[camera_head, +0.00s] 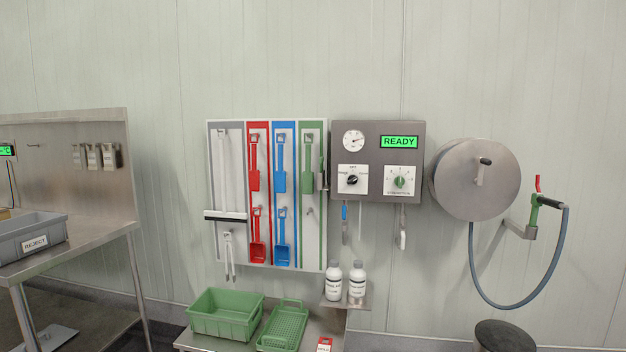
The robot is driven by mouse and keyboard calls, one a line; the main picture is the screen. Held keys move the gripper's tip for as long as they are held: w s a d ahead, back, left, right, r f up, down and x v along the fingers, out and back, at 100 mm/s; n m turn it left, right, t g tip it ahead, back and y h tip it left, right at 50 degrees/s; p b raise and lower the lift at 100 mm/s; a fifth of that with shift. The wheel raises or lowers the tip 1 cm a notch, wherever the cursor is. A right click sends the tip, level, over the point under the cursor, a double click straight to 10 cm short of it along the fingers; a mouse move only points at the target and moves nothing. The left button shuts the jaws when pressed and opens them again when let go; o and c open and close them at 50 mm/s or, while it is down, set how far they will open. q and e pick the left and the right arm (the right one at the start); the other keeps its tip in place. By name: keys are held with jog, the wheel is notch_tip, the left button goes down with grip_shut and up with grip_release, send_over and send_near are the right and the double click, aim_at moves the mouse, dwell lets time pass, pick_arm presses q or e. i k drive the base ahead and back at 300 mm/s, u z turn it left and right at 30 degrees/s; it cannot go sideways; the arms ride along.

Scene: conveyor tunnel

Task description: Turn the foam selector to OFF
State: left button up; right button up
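A grey control panel (377,135) is mounted on the wall right of the tool board. On its lower left is a white plate with a black knob (352,180). Small labels surround this knob; the top one seems to read OFF, and the side ones are too small to read surely. I cannot tell which label the knob points to. A green knob (400,182) sits on a second white plate to the right, with a scale around it. A green display (399,142) above reads READY. Neither of my grippers is in view.
A tool board (237,190) with red, blue and green tools hangs left of the panel. A hose reel (475,180) is on the right. Two white bottles (333,283) stand on a small shelf below. Green crates (227,314) sit lower left. The panel front is unobstructed.

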aim_at(352, 179)
jog(key=u, duration=0.25)
jog(key=i, duration=0.9)
jog(key=z, duration=0.2)
